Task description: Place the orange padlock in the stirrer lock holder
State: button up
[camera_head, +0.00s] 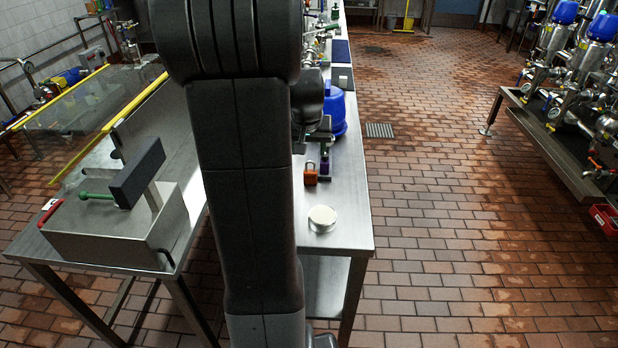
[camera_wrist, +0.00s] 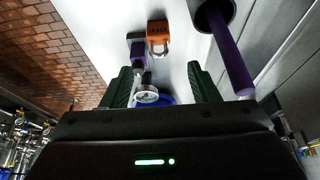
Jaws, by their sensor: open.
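The orange padlock (camera_head: 311,175) stands on the steel table near its left side, shackle up, in the head view. It also shows at the top of the wrist view (camera_wrist: 158,32), beyond my fingertips and apart from them. My gripper (camera_wrist: 162,78) is open, with nothing between its dark green fingers at the padlock. In the head view my gripper (camera_head: 320,134) is partly hidden by my arm, above the table behind the padlock. I cannot pick out the stirrer lock holder with certainty in either view.
A small purple item (camera_head: 324,162) stands close beside the padlock. A white round lid (camera_head: 322,216) is nearer the front and a blue container (camera_head: 335,108) farther back. A purple rod (camera_wrist: 232,62) shows at the wrist view's right. A steel box (camera_head: 118,226) stands on the left table.

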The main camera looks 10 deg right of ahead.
aim_at(310, 164)
jog(key=shift+p+x, duration=0.4)
jog(key=shift+x, duration=4.25)
jog(key=shift+w+d+r, duration=0.15)
jog(key=shift+w, duration=0.05)
jog(key=c, duration=1)
